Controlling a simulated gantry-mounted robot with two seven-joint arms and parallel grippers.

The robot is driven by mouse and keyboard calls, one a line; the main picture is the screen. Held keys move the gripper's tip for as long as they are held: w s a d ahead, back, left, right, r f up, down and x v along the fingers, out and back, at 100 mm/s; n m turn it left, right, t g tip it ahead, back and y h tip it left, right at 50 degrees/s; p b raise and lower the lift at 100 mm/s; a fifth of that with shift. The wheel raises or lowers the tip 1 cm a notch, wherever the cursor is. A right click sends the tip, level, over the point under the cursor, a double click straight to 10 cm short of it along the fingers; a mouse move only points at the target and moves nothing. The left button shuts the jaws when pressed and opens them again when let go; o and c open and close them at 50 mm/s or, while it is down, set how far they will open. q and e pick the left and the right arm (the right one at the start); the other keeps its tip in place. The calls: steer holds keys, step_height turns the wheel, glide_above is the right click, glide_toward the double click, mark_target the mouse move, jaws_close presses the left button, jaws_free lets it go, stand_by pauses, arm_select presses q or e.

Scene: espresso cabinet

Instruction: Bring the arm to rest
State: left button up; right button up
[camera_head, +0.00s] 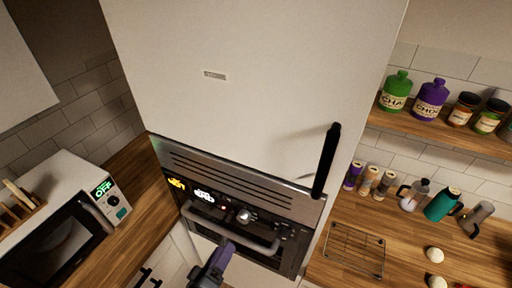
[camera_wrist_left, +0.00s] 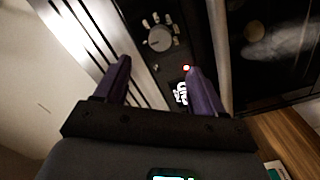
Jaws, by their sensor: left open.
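My left gripper (camera_head: 226,251) is in front of the lower part of the built-in appliance (camera_head: 240,188) in the head view, near its horizontal bar handle (camera_head: 228,232). In the left wrist view, its two purple fingers (camera_wrist_left: 158,75) stand apart with nothing between them. Beyond them are the appliance's dial (camera_wrist_left: 159,38), lit display (camera_wrist_left: 181,93) and bar handle (camera_wrist_left: 219,45). I cannot tell whether the fingers touch the appliance. My right gripper is not in view.
Above the appliance is a white cabinet door (camera_head: 250,85) with a black handle (camera_head: 326,160). A microwave (camera_head: 62,228) stands on the left counter. The right counter holds a wire rack (camera_head: 354,250), a teal pot (camera_head: 441,204) and small jars (camera_head: 370,181). A shelf (camera_head: 430,125) holds canisters.

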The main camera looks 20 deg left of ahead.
arm_select(q)
step_height(320, 180, up, 4)
steer(key=s+r+m+g+p, duration=0.1)
steer(key=s+m+p, duration=0.1)
steer(key=p, duration=0.2)
steer(key=s+a+f+m+g+y+p, duration=0.1)
steer(key=s+f+m+g, duration=0.1)
steer(key=s+m+g, duration=0.2)
steer(key=s+a+f+m+g+y+p, duration=0.1)
steer(key=s+a+f+m+g+y, duration=0.1)
steer(key=s+m+g, duration=0.3)
steer(key=s+g, duration=0.4)
steer(key=s, duration=0.2)
steer(key=shift+s+a+f, duration=0.15)
steer(key=shift+a+f, duration=0.1)
steer(key=shift+f, duration=0.05)
